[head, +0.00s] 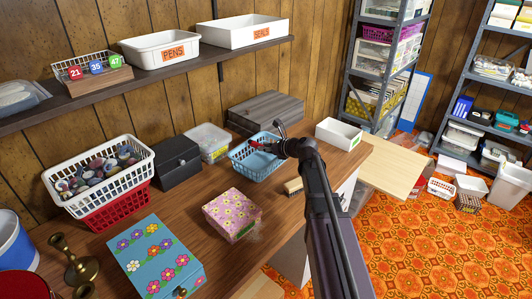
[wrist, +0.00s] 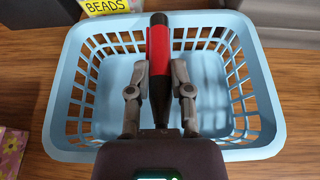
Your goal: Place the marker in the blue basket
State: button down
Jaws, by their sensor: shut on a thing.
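The blue basket (head: 254,158) stands on the wooden counter, and it fills most of the wrist view (wrist: 70,75). It is a light blue basket with slotted sides, and its floor looks empty around the gripper. My gripper (wrist: 160,75) is shut on the marker (wrist: 158,48), a red pen with black ends. The marker is held above the basket's inside and lies within its rim in the wrist view. In the head view the marker (head: 257,145) shows as a small red piece at my gripper (head: 275,144). The marker's height above the basket floor is hard to tell.
A clear tub (head: 208,142) labelled beads stands left of the basket, with a dark box (head: 177,163) beyond it. A pink flowered box (head: 232,214) is in front. A brush (head: 293,186) lies near the counter's edge. A white bin (head: 338,134) stands to the right.

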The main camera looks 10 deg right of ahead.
jog(key=shift+f+b, duration=0.65)
jog(key=shift+f, duration=0.15)
jog(key=c, duration=0.5)
grip_release()
jog(key=shift+c, duration=0.2)
jog(key=shift+r, duration=0.2)
jog(key=shift+r+p, duration=0.45)
jog(key=shift+p, duration=0.2)
jog(key=shift+s+d+r, duration=0.15)
jog(key=shift+s+r, duration=0.05)
jog(key=shift+s, duration=0.05)
jog(key=p+v, duration=0.4)
jog(key=v, duration=0.7)
jog(key=shift+s+d, duration=0.1)
